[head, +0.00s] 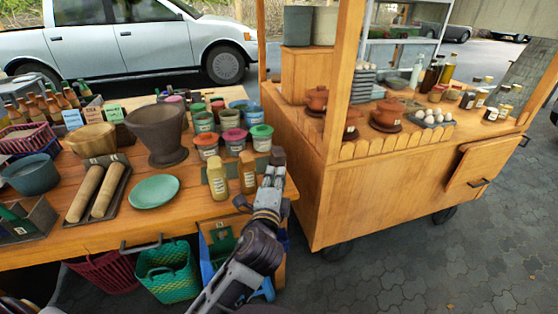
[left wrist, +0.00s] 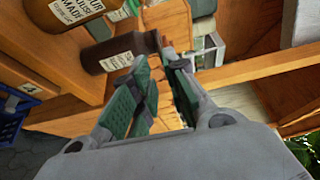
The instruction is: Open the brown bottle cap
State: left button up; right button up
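The brown bottle (left wrist: 110,52) has a cream label and a brown cap; it lies sideways across the left wrist picture, its cap end near my fingertips. In the head view a brown cap (head: 277,155) shows at the table's right end, just beyond my left gripper (head: 271,184), which hides what is below it. In the left wrist view my left gripper (left wrist: 160,64) has its green-padded fingers apart, with nothing held between them. The cap end is close to the fingertips; I cannot tell whether they touch. My right gripper is not in view.
Several lidded tubs (head: 234,140), a mortar (head: 160,133) and a green plate (head: 155,192) are on the table. A wooden cart (head: 380,185) stands to the right, with a floor gap between.

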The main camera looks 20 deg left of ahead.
aim_at(278, 152)
pick_arm(q)
jog(key=w, duration=0.4)
jog(key=w+a, duration=0.1)
jog(key=w, duration=0.1)
jog(key=shift+w, duration=0.35)
jog(key=shift+w+a, duration=0.2)
jog(key=shift+w, duration=0.55)
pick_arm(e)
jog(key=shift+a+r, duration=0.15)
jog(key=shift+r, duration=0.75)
pick_arm(q)
jog(key=shift+c, duration=0.2)
grip_shut()
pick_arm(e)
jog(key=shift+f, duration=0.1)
